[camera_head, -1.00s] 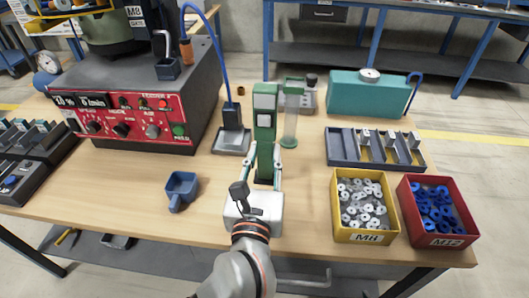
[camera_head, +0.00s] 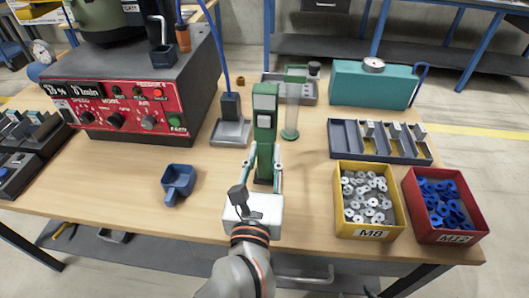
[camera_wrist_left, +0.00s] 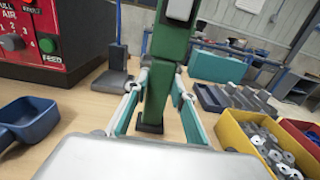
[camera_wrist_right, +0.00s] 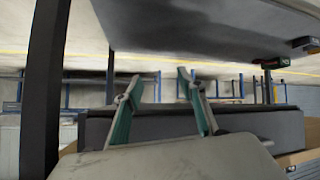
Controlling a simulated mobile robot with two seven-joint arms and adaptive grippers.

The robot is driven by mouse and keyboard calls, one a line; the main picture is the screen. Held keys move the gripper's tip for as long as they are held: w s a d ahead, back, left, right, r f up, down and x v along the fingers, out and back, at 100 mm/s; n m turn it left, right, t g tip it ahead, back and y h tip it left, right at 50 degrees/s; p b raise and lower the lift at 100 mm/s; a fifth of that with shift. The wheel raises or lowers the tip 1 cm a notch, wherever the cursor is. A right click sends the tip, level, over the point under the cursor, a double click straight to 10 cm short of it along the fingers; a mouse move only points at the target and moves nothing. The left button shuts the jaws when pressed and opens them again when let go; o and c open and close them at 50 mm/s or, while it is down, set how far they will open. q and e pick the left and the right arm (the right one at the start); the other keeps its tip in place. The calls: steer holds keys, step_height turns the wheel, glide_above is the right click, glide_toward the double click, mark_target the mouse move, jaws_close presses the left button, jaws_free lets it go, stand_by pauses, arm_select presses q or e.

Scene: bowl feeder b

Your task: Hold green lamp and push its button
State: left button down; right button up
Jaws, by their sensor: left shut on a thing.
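The green lamp (camera_head: 264,133) stands upright on the wooden table, a tall green body with pale panels on its upper front. Its dark foot (camera_wrist_left: 150,128) shows in the left wrist view. I cannot tell which pale part is the button. My left gripper (camera_head: 264,164) is shut around the lamp's narrower lower body, one finger on each side; in the left wrist view its fingers (camera_wrist_left: 160,80) flank the green column. My right gripper (camera_wrist_right: 159,82) shows only in the right wrist view, fingers apart with nothing between them. It is away from the lamp.
A blue scoop (camera_head: 178,182) lies left of my left gripper. Yellow (camera_head: 338,205) and red (camera_head: 411,212) bins stand at the right. A clear tube (camera_head: 291,115) stands close behind the lamp, and a grey stand (camera_head: 230,132) is to its left. The red control panel (camera_head: 120,108) is farther left.

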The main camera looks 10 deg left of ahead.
mark_target(265, 165)
arm_select(q)
steer(key=shift+f, duration=0.3)
arm_select(e)
steer(key=shift+a, duration=0.1)
arm_select(q)
steer(key=shift+f+b, duration=0.35)
steer(key=shift+b, duration=0.05)
steer(key=shift+f, duration=0.1)
arm_select(e)
steer(key=shift+s+a+f, duration=0.15)
steer(key=shift+s+f, duration=0.05)
arm_select(q)
steer(key=shift+f, duration=0.2)
arm_select(e)
steer(key=shift+w+a+r, duration=0.1)
steer(key=shift+w+r, duration=0.05)
arm_select(q)
steer(key=shift+f+b, duration=0.45)
steer(key=shift+b, duration=0.1)
arm_select(e)
steer(key=shift+f, duration=0.25)
arm_select(q)
steer(key=shift+f, duration=0.1)
arm_select(e)
steer(key=shift+r, duration=0.1)
steer(key=shift+w+a+r, duration=0.1)
steer(key=shift+w+r, duration=0.2)
steer(key=shift+r, duration=0.05)
steer(key=shift+f, duration=0.1)
